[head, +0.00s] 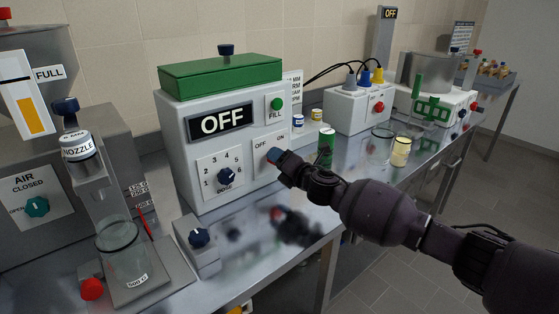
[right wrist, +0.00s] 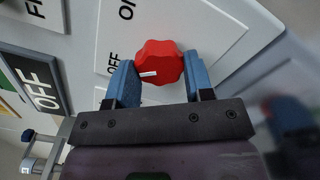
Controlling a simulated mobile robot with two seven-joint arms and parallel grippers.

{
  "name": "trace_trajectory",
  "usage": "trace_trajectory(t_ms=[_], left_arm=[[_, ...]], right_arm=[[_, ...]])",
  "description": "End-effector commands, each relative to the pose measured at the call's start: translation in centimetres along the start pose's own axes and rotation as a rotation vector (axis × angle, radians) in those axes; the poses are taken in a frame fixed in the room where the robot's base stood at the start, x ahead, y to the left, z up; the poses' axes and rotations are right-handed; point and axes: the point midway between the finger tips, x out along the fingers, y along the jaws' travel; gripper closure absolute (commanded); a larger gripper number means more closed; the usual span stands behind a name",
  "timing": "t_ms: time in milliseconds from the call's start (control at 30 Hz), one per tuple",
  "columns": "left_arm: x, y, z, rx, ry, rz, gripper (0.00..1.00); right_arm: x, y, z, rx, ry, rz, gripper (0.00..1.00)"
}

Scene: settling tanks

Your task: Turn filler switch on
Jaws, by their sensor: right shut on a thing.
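The filler (head: 225,175) is a white box with a green lid, and its display (head: 222,121) reads OFF. Its switch is a red lobed knob (right wrist: 160,62) on a white plate marked OFF and ON; the knob's white pointer mark lies toward the OFF label. My right gripper (head: 275,157) is at this plate on the lower right of the filler's front. In the right wrist view its two blue fingers stand on either side of the knob, shut on it. The gripper hides the knob in the head view. My left gripper is not in view.
A green FILL button (head: 277,104) and a dose dial (head: 226,176) are on the filler. A nozzle (head: 77,146) and glass beaker (head: 121,249) stand at left. A green-labelled jar (head: 326,147) and beakers stand right of my right gripper.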

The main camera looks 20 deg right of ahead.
Motion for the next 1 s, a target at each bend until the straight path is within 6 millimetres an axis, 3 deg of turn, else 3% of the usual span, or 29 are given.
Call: trace_trajectory(t_ms=[467,1000], left_arm=[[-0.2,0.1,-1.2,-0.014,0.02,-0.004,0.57],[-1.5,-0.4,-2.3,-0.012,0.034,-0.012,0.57]], right_arm=[[0.0,0.2,0.1,0.135,-0.002,0.001,0.76],[0.0,0.4,0.2,0.624,-0.002,0.002,0.76]])
